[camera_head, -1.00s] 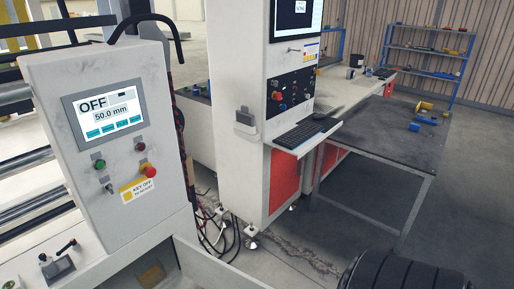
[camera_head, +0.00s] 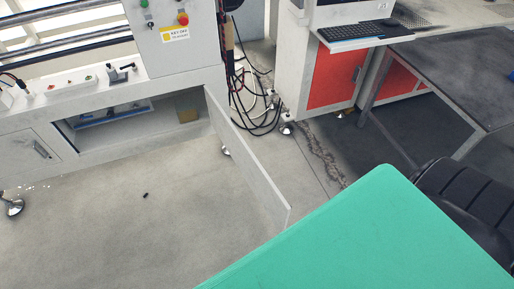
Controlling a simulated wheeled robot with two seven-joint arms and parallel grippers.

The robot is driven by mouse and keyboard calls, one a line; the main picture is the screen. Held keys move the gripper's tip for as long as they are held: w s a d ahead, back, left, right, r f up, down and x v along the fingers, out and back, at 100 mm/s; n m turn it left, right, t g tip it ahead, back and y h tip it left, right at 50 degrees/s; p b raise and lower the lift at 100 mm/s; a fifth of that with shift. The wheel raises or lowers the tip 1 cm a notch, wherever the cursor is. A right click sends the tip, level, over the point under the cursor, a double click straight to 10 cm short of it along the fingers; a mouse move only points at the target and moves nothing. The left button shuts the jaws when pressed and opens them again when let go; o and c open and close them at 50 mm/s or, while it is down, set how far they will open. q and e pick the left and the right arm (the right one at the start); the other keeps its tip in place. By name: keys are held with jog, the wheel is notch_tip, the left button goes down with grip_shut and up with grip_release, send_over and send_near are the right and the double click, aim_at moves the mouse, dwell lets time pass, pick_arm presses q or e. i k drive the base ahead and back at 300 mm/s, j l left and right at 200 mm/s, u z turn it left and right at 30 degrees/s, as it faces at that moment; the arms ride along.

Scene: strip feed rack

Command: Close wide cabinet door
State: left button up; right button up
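The wide cabinet door (camera_head: 247,155) stands open. It is a light panel hinged at the right end of the cabinet opening, and it sticks out into the room toward the lower right. The low cabinet (camera_head: 95,155) is open on the left, with a blue item (camera_head: 112,116) and a tan box (camera_head: 187,115) inside. Neither of my grippers is in view.
A large green surface (camera_head: 365,245) fills the lower right, close to the door's free end. Black cables (camera_head: 256,118) hang to the floor behind the door. A black ribbed object (camera_head: 468,198) is at the right. The floor left of the door is mostly clear.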

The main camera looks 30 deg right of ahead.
aim_at(277, 209)
jog(key=l+u, duration=0.1)
jog(key=l, duration=0.4)
jog(key=k+l+u, duration=0.1)
jog(key=l, duration=0.4)
jog(key=l+u, duration=0.1)
jog(key=l, duration=0.45)
jog(key=k+l+u, duration=0.1)
jog(key=l, duration=0.35)
jog(key=k+l+u, duration=0.1)
jog(key=l, duration=0.4)
